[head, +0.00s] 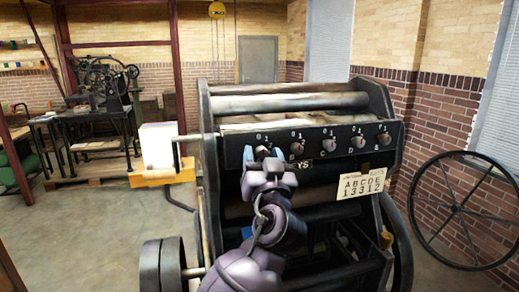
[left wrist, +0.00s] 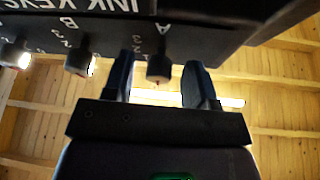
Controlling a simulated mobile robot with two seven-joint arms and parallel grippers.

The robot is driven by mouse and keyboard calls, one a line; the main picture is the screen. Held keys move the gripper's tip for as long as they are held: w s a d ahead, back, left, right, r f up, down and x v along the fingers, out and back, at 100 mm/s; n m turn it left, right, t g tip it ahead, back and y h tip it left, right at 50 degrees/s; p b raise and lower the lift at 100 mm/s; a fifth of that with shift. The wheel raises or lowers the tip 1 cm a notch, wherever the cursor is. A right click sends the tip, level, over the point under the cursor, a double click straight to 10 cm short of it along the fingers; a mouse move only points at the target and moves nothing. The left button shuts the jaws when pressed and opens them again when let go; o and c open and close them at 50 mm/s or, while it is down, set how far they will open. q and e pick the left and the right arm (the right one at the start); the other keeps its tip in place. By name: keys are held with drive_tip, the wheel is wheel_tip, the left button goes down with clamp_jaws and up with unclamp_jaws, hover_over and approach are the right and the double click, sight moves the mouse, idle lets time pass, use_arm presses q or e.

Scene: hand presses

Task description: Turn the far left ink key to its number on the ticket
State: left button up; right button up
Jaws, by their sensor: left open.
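The far left ink key, a small dark knob marked A (left wrist: 159,68), shows in the left wrist view below the printed numbers of its dial. My left gripper (left wrist: 160,82) is open, with one finger on each side of this key and a visible gap to both. In the head view my left gripper (head: 262,154) is in front of the left end of the key panel and mostly hides the key. I cannot tell which number the key points to. The ticket (head: 362,185) hangs on the press at the right; its row under A B C D E reads 1 3 3 1 2.
Key B (left wrist: 78,60) is close beside one finger in the left wrist view. Key C (head: 329,145), key D (head: 357,142) and key E (head: 383,139) continue the row rightward. A spoked wheel (head: 455,208) stands at the right. A paper stack (head: 158,146) is left of the press.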

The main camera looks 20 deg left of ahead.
use_arm(q)
drive_tip(key=shift+w+r, duration=0.1)
drive_tip(key=shift+w, duration=0.05)
drive_tip(key=c, duration=0.9)
drive_tip(key=shift+c, duration=0.2)
drive_tip(key=shift+m, duration=0.4)
drive_tip(key=m+h, duration=0.1)
drive_tip(key=m, duration=0.1)
drive_tip(key=m+h, duration=0.1)
drive_tip(key=m, duration=0.1)
drive_tip(key=shift+a+r+m+t+h+p, duration=0.1)
drive_tip(key=shift+a+m+t+h+p, duration=0.05)
drive_tip(key=shift+m+t+h+p, duration=0.2)
drive_tip(key=shift+m+h, duration=1.25)
drive_tip(key=shift+m, duration=1.4)
drive_tip(key=shift+r, duration=0.1)
